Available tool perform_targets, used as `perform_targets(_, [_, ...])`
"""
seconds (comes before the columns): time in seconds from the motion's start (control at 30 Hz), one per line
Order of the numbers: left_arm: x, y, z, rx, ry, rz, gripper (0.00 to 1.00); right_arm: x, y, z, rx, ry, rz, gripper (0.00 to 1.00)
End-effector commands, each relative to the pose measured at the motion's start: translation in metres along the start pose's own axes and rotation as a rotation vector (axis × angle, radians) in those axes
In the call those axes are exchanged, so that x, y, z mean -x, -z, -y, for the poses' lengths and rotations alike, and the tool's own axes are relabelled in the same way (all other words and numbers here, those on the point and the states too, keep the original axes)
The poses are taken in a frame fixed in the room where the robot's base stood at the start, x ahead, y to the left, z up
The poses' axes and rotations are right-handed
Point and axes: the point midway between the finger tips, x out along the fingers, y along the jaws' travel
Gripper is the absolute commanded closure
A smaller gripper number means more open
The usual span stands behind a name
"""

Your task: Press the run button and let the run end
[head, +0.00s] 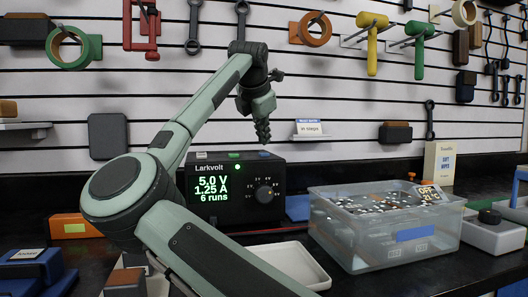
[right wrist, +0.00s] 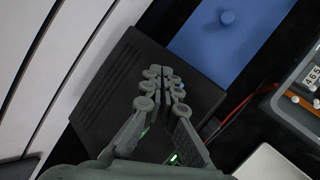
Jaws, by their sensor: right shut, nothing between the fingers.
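The black Larkvolt power unit (head: 290,178) stands at the back of the bench. Its lit display (head: 212,188) reads 5.0 V, 1.25 A and 6 runs, with a green light beside it and a dial (head: 264,194) to the right. On its top edge are a white button (head: 201,155), a green button (head: 234,155) and a blue button (head: 264,154). My right gripper (head: 263,139) is shut and empty, pointing down above the blue button. In the right wrist view, the shut fingers (right wrist: 164,75) hang over the unit's ribbed top (right wrist: 150,62); contact cannot be told. My left gripper is not in view.
A clear bin (head: 385,240) of small parts stands to the right, with a pale tray (head: 285,262) in front of the unit. A blue mat (head: 298,208) lies beside the unit. Tools hang on the slatted wall (head: 330,90) behind. My right arm hides part of the unit.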

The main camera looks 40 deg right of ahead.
Motion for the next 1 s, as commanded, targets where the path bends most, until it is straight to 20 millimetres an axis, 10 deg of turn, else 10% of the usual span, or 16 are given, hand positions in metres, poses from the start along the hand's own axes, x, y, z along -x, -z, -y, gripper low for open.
perform_targets(0.4, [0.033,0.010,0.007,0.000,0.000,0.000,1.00,0.030,-0.022,-0.022,-0.001,0.000,0.001,1.00])
perform_targets(1.0, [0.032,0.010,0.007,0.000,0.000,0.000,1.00,0.030,-0.022,-0.021,-0.001,0.000,0.000,1.00])
